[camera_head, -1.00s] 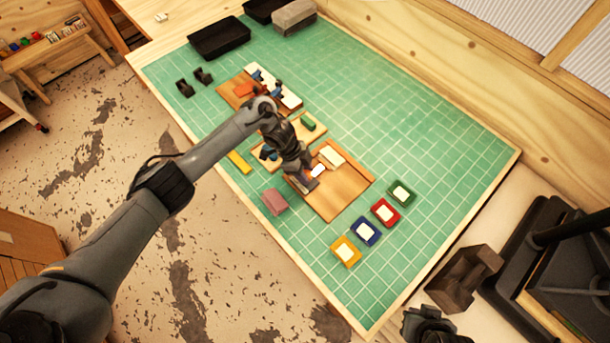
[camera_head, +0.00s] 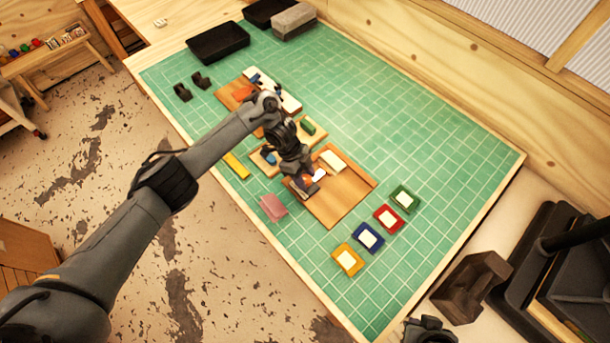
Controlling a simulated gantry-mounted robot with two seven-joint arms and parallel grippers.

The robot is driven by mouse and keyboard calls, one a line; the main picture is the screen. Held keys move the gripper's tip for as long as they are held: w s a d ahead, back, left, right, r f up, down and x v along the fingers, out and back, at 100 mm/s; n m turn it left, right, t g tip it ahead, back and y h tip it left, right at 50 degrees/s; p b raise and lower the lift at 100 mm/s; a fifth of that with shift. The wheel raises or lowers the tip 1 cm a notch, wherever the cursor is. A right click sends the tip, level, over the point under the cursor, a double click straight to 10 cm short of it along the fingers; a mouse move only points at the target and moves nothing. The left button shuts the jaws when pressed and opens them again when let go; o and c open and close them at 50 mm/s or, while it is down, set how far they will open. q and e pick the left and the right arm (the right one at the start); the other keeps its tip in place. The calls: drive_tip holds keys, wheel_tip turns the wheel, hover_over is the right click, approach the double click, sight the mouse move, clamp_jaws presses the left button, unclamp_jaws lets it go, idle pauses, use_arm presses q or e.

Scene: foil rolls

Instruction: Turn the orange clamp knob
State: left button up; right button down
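My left arm reaches in from the left, and its gripper (camera_head: 304,186) points down over the near-left part of a brown wooden board (camera_head: 345,195). A small white piece (camera_head: 319,174) shows right beside its fingers. The fingers are small and dark here, so I cannot tell whether they are open or shut. An orange part (camera_head: 243,93) sits on another wooden board (camera_head: 228,93) farther back; I cannot tell if it is the clamp knob. The area under the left gripper is hidden. My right gripper (camera_head: 430,330) is only partly visible at the bottom edge.
Yellow (camera_head: 335,257), blue (camera_head: 357,239), red (camera_head: 377,219) and green (camera_head: 393,200) framed blocks line the green mat (camera_head: 440,150). A pink block (camera_head: 273,207) lies at the mat's left edge. Black trays (camera_head: 193,45) stand at the back. The mat's right side is clear.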

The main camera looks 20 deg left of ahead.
use_arm(q)
drive_tip(key=shift+o, duration=1.4)
drive_tip(key=p+v, duration=0.3)
drive_tip(key=v, duration=0.7)
drive_tip(key=shift+r, duration=0.4)
drive_tip(key=shift+a, duration=0.1)
